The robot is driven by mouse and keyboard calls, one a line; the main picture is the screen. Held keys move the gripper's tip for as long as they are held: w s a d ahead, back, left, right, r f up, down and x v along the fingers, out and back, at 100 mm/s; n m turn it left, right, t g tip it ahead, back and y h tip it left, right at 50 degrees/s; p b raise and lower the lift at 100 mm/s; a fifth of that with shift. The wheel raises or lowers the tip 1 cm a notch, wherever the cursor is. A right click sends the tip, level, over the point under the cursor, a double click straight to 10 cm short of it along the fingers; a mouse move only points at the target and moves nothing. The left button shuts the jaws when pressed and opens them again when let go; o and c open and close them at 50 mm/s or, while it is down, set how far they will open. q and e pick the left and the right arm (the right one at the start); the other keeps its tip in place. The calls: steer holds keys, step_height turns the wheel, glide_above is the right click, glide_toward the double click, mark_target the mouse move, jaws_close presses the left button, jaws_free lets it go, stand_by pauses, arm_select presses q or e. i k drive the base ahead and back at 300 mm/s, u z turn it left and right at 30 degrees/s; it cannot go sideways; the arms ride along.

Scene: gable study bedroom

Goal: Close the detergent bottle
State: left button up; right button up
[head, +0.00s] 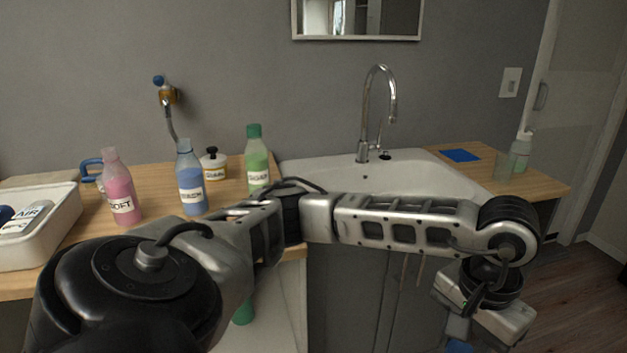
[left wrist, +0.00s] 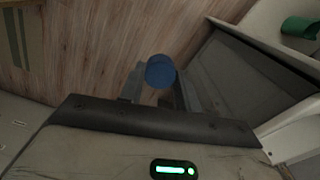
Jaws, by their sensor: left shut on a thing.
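A blue bottle (head: 192,189) with a white label stands upright on the wooden counter at the left in the head view. Its narrow top shows no separate cap that I can make out, and its label is too small to read surely. My left arm reaches across the head view to the lower right. My left gripper (left wrist: 158,90) is shut on a blue cap (left wrist: 161,71), with a finger on either side of it, above the wood floor. The blue cap also shows at the bottom edge of the head view (head: 458,347). My right gripper is not in view.
A pink bottle (head: 120,189), a small jar (head: 214,163) and a green bottle (head: 257,162) stand near the blue bottle. A white bin (head: 38,232) is at far left. The sink (head: 330,174) is right of them. A green object (left wrist: 299,27) sits lower down.

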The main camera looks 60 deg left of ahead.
mark_target(188, 170)
steer(key=z, duration=0.2)
steer(key=k, duration=1.45)
steer(key=u, duration=1.85)
steer(key=i, duration=0.5)
steer(key=u, duration=0.05)
